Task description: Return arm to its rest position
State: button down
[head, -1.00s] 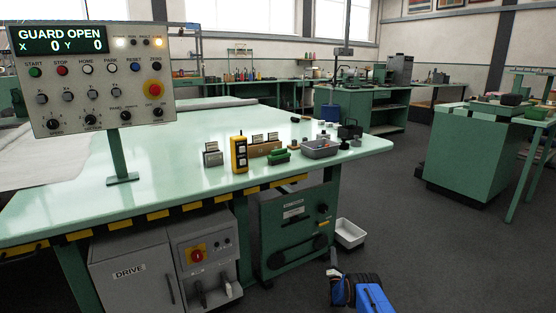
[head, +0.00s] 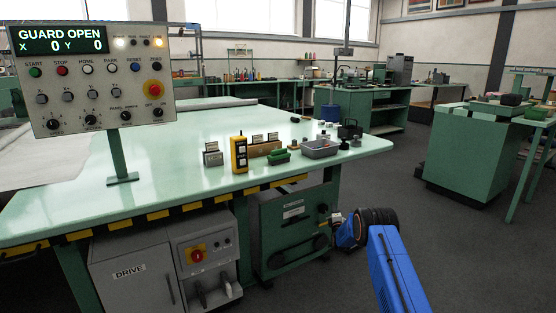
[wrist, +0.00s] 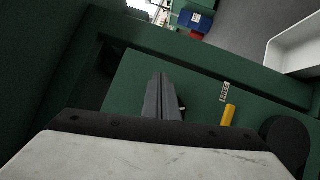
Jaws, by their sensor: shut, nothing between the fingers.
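My gripper (wrist: 162,97) is shut and empty in the wrist view. Its two fingers lie together in front of a green machine panel with a small label (wrist: 224,92), a yellow piece (wrist: 228,115) and a dark round part (wrist: 285,140). I cannot tell how far the fingers are from the panel. In the head view my blue arm is raised at the lower right, beside the green cabinet (head: 290,212) under the table's right end. The gripper itself is not clear there.
The pale green table (head: 170,195) carries a control panel (head: 95,80), a yellow handset (head: 239,155) and a grey tray (head: 320,149). A white bin (wrist: 297,45) shows at right in the wrist view. Another green bench (head: 470,155) stands right. Grey floor between is open.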

jog(key=s+a+r+m+g, duration=0.15)
jog(key=s+r, duration=0.25)
jog(key=r, duration=0.7)
jog(key=s+d+r+m+g, duration=0.1)
jog(key=s+r+m+g, duration=0.2)
jog(key=r, duration=0.8)
jog(key=s+r+m+g, duration=0.1)
jog(key=s+r+m, duration=0.1)
jog(key=s+r, duration=0.45)
jog(key=s+a+r+m+g, duration=0.1)
jog(key=s+r, duration=0.2)
jog(key=s, duration=0.7)
jog(key=s+r+m+g, duration=0.1)
jog(key=s+r+m, duration=0.1)
jog(key=s+r, duration=0.45)
jog(key=s+a+r+m+g, duration=0.1)
jog(key=s+m+g, duration=0.35)
jog(key=s, duration=2.85)
jog(key=s+f+m+g, duration=0.1)
jog(key=s+f, duration=0.2)
jog(key=s, duration=0.7)
jog(key=s+f+m+g, duration=0.1)
jog(key=s+f+m, duration=0.1)
jog(key=s, duration=0.8)
jog(key=s+f+m+g, duration=0.1)
jog(key=s+f+m, duration=0.1)
jog(key=s, duration=0.8)
jog(key=shift+s+f+y, duration=0.25)
jog(key=shift+f+y, duration=0.05)
jog(key=shift+f, duration=0.55)
